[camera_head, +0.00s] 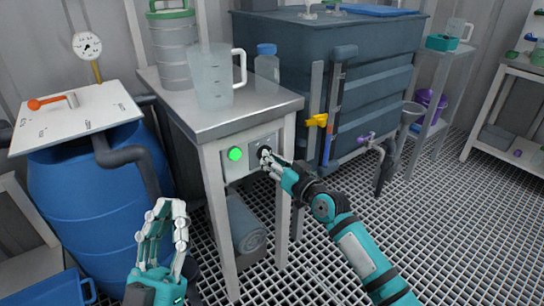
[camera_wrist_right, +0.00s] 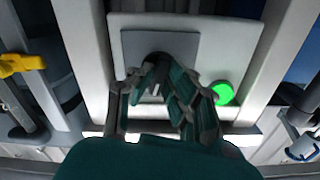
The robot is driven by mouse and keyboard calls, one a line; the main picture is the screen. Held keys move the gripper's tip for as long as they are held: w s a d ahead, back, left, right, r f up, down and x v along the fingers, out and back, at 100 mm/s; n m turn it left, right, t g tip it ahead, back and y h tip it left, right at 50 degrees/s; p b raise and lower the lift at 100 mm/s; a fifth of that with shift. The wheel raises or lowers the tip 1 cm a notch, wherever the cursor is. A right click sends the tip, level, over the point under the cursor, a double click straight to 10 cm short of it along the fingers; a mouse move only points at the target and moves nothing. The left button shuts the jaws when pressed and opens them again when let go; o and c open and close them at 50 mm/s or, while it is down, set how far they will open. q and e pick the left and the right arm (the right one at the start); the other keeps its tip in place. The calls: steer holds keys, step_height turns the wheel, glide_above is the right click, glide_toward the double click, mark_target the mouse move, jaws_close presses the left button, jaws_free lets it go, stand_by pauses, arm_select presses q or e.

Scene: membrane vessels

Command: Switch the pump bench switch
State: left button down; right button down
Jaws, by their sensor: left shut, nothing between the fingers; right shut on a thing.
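The pump bench (camera_head: 250,105) is a steel-topped stand with a white switch panel (camera_head: 229,170) on its front. The panel carries a lit green lamp (camera_head: 235,154) and, to its right, a dark switch knob (camera_head: 264,149) on a grey plate. My right gripper (camera_head: 267,158) is at the knob, its fingers shut on it. In the right wrist view the knob (camera_wrist_right: 158,58) shows partly between the fingers, mostly hidden by them, and the green lamp (camera_wrist_right: 223,93) is beside them. My left gripper (camera_head: 166,212) is shut and empty, low in front of the blue barrel.
A clear jug (camera_head: 212,80), a blue-capped bottle (camera_head: 267,68) and stacked steel sieves (camera_head: 172,40) stand on the bench. A blue barrel (camera_head: 85,190) is at left, a dark tank (camera_head: 375,60) with a yellow-handled valve (camera_head: 317,120) at right. Grated floor (camera_head: 440,210) is open at right.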

arm_select(q)
steer(key=shift+w+d+f+g+y+p, duration=0.15)
steer(key=shift+w+f+g+y+p, duration=0.35)
steer(key=shift+w+f+g, duration=0.9)
arm_select(e)
steer(key=shift+m, duration=1.6)
arm_select(q)
steer(key=shift+s+f, duration=0.1)
steer(key=shift+f, duration=0.1)
arm_select(e)
steer(key=c, duration=1.3)
jaws_free()
steer(key=shift+c, duration=0.2)
steer(key=shift+s, duration=0.1)
steer(key=v, duration=1.2)
